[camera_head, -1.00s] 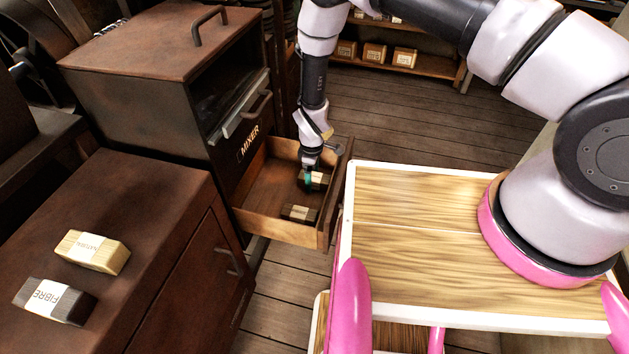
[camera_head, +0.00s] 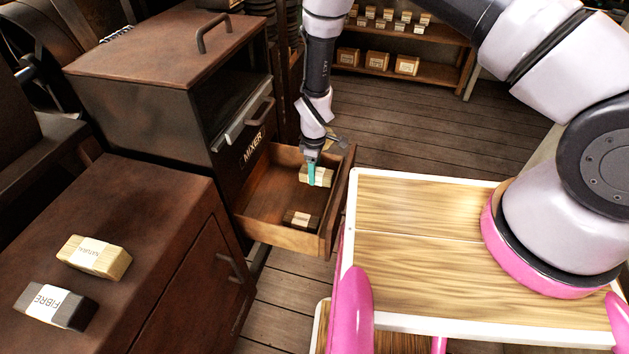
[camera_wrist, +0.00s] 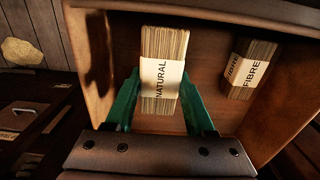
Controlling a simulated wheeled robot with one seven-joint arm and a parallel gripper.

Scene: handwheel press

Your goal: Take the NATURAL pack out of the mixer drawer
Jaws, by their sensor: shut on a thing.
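The mixer drawer (camera_head: 271,228) is pulled open below the mixer. The NATURAL pack (camera_wrist: 162,85), pale with a white band, is between the green fingers of my gripper (camera_wrist: 160,88) in the wrist view. My gripper is shut on it. In the head view the pack (camera_head: 325,178) shows behind the fingers of my gripper (camera_head: 317,173), at the drawer's far right part. Whether it is clear of the drawer floor I cannot tell. A darker FIBRE pack (camera_head: 300,219) lies in the drawer nearer the front, apart from my gripper; it also shows at right in the wrist view (camera_wrist: 247,70).
Another NATURAL pack (camera_head: 94,256) and a FIBRE pack (camera_head: 56,305) lie on the brown cabinet (camera_head: 160,225) at left. A wood-topped surface (camera_head: 400,205) is just right of the drawer. Shelves with boxes (camera_head: 407,65) stand at the back.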

